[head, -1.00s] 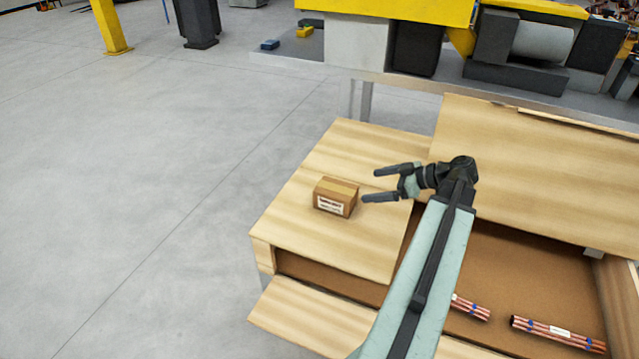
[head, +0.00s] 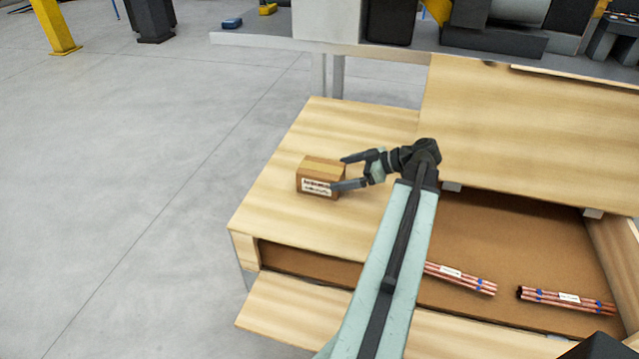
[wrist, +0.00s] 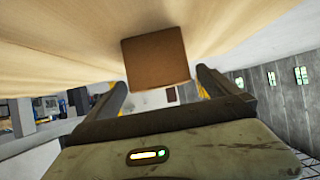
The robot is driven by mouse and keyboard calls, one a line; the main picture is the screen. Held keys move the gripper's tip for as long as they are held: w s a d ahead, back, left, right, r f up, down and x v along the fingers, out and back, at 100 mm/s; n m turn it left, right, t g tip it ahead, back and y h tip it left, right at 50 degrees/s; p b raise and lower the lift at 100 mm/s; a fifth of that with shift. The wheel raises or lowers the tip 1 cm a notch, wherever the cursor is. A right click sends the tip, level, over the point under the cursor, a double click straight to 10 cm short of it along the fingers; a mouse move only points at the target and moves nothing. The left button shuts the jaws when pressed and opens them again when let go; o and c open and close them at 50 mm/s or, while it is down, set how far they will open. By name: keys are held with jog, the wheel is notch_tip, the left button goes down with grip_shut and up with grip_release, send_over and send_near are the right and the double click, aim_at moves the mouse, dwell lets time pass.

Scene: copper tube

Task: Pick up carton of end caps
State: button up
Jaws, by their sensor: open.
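The carton of end caps (head: 321,172) is a small brown cardboard box with a tape strip on top and a white label on its front. It sits on the left wooden panel of the crate. My gripper (head: 343,173) is open at the carton's right side, its fingers pointing left, the near finger overlapping the carton's right edge in the head view. In the wrist view the carton (wrist: 156,60) appears between and beyond the fingertips (wrist: 160,85). I cannot tell whether a finger touches it.
The wooden crate's left panel (head: 290,222) is otherwise clear. Bundles of copper tube (head: 567,299) lie in the open compartment to the right. A grey bench (head: 400,50) with machinery stands behind. Open floor (head: 120,180) lies to the left.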

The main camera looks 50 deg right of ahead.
aim_at(321, 176)
jog(key=shift+b+x, duration=0.55)
jog(key=shift+x, duration=0.5)
jog(key=shift+w+a+f, duration=0.1)
jog(key=shift+w+a, duration=0.05)
jog(key=shift+w, duration=0.2)
jog(key=b+x, duration=0.2)
jog(key=x, duration=0.3)
jog(key=shift+w, duration=0.25)
jog(key=shift+r, duration=0.3)
jog(key=c, duration=1.6)
